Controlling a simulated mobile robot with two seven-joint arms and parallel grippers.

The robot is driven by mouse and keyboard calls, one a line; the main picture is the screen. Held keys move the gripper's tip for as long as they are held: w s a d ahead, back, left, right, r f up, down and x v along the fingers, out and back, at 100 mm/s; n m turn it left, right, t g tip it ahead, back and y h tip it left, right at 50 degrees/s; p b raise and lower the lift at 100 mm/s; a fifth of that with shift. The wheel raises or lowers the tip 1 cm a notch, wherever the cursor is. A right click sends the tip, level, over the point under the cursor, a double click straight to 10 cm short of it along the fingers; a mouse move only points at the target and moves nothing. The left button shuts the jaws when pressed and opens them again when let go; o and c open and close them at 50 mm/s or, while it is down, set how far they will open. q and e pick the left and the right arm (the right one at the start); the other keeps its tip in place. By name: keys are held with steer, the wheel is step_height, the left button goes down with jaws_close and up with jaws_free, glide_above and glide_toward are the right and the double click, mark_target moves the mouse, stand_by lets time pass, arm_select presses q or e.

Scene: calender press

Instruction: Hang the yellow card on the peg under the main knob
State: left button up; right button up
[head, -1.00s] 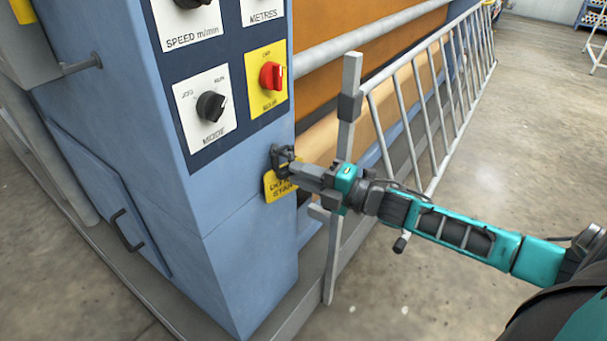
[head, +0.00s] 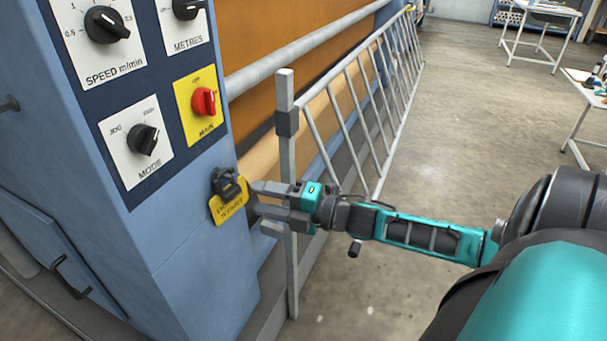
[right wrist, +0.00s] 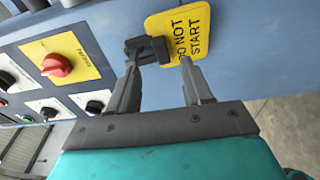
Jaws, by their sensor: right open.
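The yellow card (head: 230,204), reading DO NOT START, is against the blue panel below the red main knob (head: 204,101). A dark blocky fitting (head: 224,181) is at its top edge; I cannot tell how card and peg meet there. The card hangs tilted in the head view. My right gripper (head: 257,198) is open just right of the card, fingers pointing at it. In the right wrist view the card (right wrist: 192,32) and the dark fitting (right wrist: 147,50) are just beyond the spread fingertips (right wrist: 159,62). My left gripper is out of view.
The speed knob (head: 107,24), metres knob (head: 187,8) and mode knob (head: 142,139) are on the panel. A grey upright post (head: 286,88) with a slatted guard rail (head: 362,106) stands close by my right gripper. The floor to the right is open, with tables farther back.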

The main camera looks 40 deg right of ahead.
arm_select(q)
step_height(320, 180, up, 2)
steer(key=shift+p, duration=0.9)
arm_select(e)
steer(key=v, duration=0.9)
steer(key=s+a+f+m+g+h, duration=0.25)
steer(key=a+f+m, duration=0.35)
steer(key=a+m, duration=0.45)
steer(key=s+a+f+m+g+h, duration=0.25)
steer(key=a+f+m, duration=0.25)
steer(key=a+m, duration=0.55)
arm_select(q)
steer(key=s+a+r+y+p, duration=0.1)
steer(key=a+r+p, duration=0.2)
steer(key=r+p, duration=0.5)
steer(key=p, duration=0.5)
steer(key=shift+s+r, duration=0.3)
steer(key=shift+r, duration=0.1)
arm_select(e)
steer(key=s+d+r+h, duration=0.2)
steer(key=d+r, duration=0.1)
steer(key=r, duration=0.5)
steer(key=shift+s+d, duration=0.2)
steer(key=shift+d, duration=0.1)
